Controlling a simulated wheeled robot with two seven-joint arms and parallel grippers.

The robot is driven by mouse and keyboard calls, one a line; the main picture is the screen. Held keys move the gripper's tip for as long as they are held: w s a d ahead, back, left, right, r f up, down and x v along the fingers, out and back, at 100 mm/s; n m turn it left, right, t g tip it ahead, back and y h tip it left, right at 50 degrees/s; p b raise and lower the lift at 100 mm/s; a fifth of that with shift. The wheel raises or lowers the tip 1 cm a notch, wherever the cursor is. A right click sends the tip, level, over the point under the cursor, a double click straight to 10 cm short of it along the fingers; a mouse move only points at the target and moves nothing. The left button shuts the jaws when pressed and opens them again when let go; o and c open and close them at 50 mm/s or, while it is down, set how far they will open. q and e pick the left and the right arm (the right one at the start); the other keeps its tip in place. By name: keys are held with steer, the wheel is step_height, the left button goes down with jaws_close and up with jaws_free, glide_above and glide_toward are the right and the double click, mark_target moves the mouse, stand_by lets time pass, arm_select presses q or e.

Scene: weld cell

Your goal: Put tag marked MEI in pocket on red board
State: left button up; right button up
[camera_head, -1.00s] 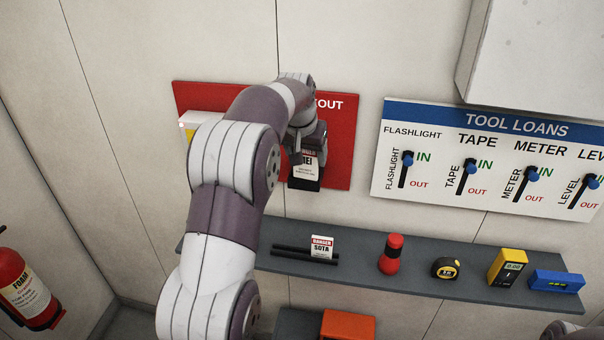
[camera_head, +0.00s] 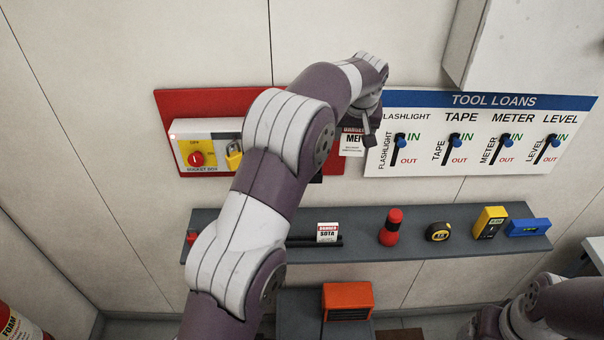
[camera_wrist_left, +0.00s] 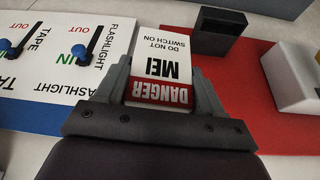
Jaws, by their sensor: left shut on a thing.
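My left gripper (camera_head: 366,128) is shut on the MEI tag (camera_head: 352,143), a white card with a red DANGER band. It holds the tag near the gap between the red board (camera_head: 200,103) and the tool loans board. In the left wrist view the tag (camera_wrist_left: 162,62) sits between the fingers, its lettering upside down. The black pocket (camera_wrist_left: 218,32) shows there on the red board (camera_wrist_left: 262,95), to the right of the tag and apart from it. In the head view my left arm hides most of the pocket area. My right gripper is not in view; part of my right arm shows at lower right.
A switch box with a red knob (camera_head: 196,158) and yellow padlock (camera_head: 233,155) is on the red board. The tool loans board (camera_head: 480,165) has several blue-knobbed sliders. The grey shelf (camera_head: 370,252) below carries a SOTA tag (camera_head: 328,232), flashlight (camera_head: 391,228), tape, meter and level.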

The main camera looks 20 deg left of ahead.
mark_target(348, 136)
arm_select(q)
steer(key=shift+a, duration=0.15)
steer(key=shift+w+n, duration=0.1)
steer(key=shift+n, duration=0.3)
steer(key=f+b, duration=0.1)
steer(key=a+f+b, duration=0.1)
steer(key=b, duration=0.1)
steer(key=shift+f, duration=0.35)
steer(key=a+f, duration=0.2)
steer(key=a, duration=0.1)
steer(key=s+a+f, duration=0.1)
steer(key=a+f, duration=0.4)
steer(key=a, duration=0.1)
steer(key=shift+s+a+f, duration=0.25)
steer(key=shift+s+f, duration=0.05)
steer(key=shift+f, duration=0.3)
steer(key=shift+a+f+b, duration=0.1)
steer(key=shift+a+b, duration=0.1)
steer(key=shift+b, duration=0.15)
